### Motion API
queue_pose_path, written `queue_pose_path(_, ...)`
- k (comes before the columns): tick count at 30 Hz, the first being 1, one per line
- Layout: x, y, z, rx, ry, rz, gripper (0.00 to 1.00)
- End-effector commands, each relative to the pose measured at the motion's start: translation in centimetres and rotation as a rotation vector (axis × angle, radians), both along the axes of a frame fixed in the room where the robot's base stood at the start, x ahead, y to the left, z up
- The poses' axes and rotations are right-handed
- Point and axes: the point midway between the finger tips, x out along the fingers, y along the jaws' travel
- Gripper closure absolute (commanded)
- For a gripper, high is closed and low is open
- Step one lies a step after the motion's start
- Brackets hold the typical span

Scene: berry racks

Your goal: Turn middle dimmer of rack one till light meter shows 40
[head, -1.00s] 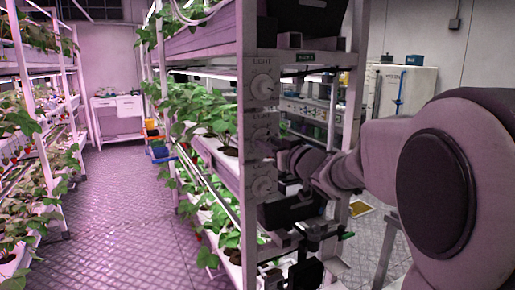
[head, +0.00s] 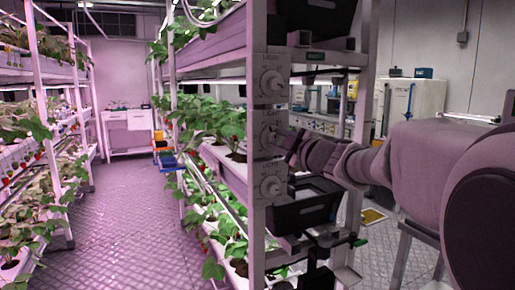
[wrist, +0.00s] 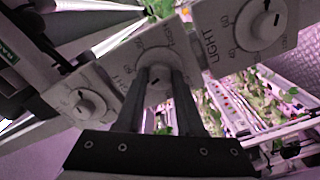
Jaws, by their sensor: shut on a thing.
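Three white dimmers with round knobs run down the front post of the rack. The middle dimmer (head: 266,131) is partly hidden by my gripper (head: 281,138) in the head view. In the wrist view, both dark fingers of my gripper (wrist: 159,83) close on the knob of the middle dimmer (wrist: 157,62). The upper dimmer (head: 272,82) and lower dimmer (head: 271,186) are clear of the fingers. I cannot make out a light meter or its reading in either view.
A green label (head: 308,56) is on the rack to the right of the upper dimmer. A black bin (head: 300,208) sits below my wrist. Planted shelves (head: 215,150) lie left of the post. The aisle floor (head: 130,220) is clear.

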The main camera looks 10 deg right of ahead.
Motion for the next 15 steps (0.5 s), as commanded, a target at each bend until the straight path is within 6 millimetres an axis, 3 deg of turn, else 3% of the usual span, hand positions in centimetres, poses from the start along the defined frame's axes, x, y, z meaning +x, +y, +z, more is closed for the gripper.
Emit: queue_pose_path(15,-0.01,-0.04,-0.32,-0.467,-0.152,0.000,1.00)
